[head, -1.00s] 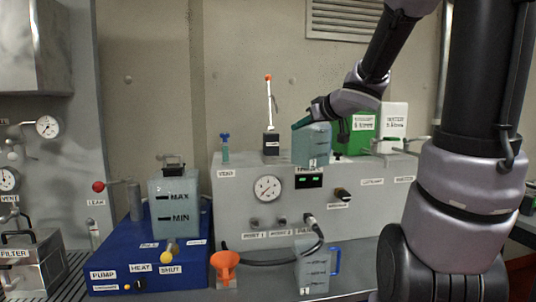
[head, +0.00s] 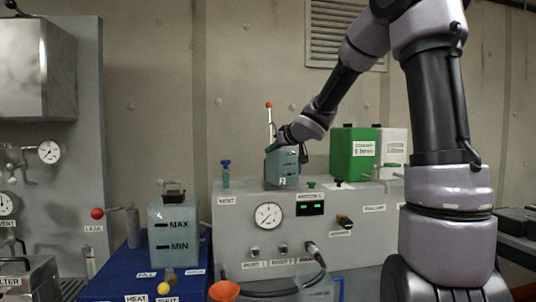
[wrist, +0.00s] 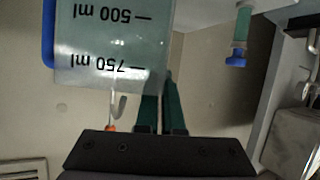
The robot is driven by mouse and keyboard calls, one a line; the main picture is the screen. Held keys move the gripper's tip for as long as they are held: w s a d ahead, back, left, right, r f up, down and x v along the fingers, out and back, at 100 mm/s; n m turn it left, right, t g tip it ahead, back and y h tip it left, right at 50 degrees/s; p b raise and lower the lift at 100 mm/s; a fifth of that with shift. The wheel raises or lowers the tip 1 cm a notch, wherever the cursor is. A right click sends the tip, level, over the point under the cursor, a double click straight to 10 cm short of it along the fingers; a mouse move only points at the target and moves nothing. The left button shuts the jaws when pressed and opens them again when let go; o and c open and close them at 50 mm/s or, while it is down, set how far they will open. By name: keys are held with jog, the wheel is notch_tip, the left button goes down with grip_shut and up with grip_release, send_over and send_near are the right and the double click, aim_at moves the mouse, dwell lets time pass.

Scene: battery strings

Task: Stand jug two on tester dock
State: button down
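Jug two (head: 282,168) is a translucent blue-grey jug with a white "2" label. It is upright over the left part of the grey tester's top (head: 235,190). My gripper (head: 274,148) is shut on its upper part. The wrist view shows the jug (wrist: 110,45) close up, its 500 and 750 ml marks upside down and a blue edge at left. The narrow green fingers (wrist: 160,100) are beside its wall. No part is clearly readable as the dock; the jug hides that area. I cannot tell whether its bottom touches the tester.
A thin rod with an orange tip (head: 269,115) stands behind the jug. A blue-capped vial (head: 225,172) is to its left. Green (head: 354,150) and white (head: 396,145) containers stand at right. A MAX/MIN tank (head: 172,230), an orange funnel (head: 223,290) and another jug (head: 318,290) are lower.

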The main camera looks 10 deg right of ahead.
jog(key=shift+w+a, duration=0.3)
jog(key=shift+w, duration=0.35)
jog(key=shift+w+a, duration=0.25)
jog(key=shift+w, duration=0.35)
jog(key=shift+f, duration=0.7)
jog(key=c, duration=1.4)
grip_release()
jog(key=shift+f, duration=0.2)
jog(key=o, duration=0.3)
jog(key=shift+o, duration=0.2)
jog(key=shift+r, duration=0.15)
